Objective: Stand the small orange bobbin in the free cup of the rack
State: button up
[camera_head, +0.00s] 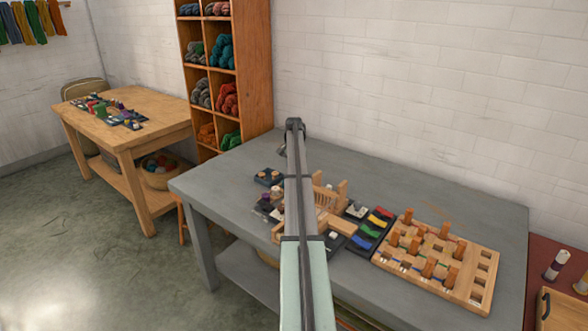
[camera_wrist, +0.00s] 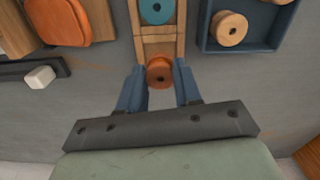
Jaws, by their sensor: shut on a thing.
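In the wrist view the small orange bobbin (camera_wrist: 159,74) is between the blue fingers of my gripper (camera_wrist: 160,84), which is shut on it. The bobbin is at the near end of a narrow wooden rack (camera_wrist: 160,48). I cannot tell whether it is inside the end cup or just above it. A teal bobbin (camera_wrist: 157,10) sits in the rack's compartment farther up the picture. In the head view my arm covers the gripper and the orange bobbin, so I cannot make them out there.
A blue tray (camera_wrist: 211,43) holding a pale wooden spool (camera_wrist: 229,28) is right of the rack. An orange item (camera_wrist: 58,20) and a white block (camera_wrist: 40,77) lie left. On the grey table (camera_head: 225,180) a wooden peg board (camera_head: 478,293) stands right; the back right is clear.

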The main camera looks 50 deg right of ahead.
jog(key=shift+f, duration=1.25)
dwell(1.2)
jog(key=o, duration=1.5)
jog(key=shift+r, duration=0.15)
jog(key=shift+r, duration=3.6)
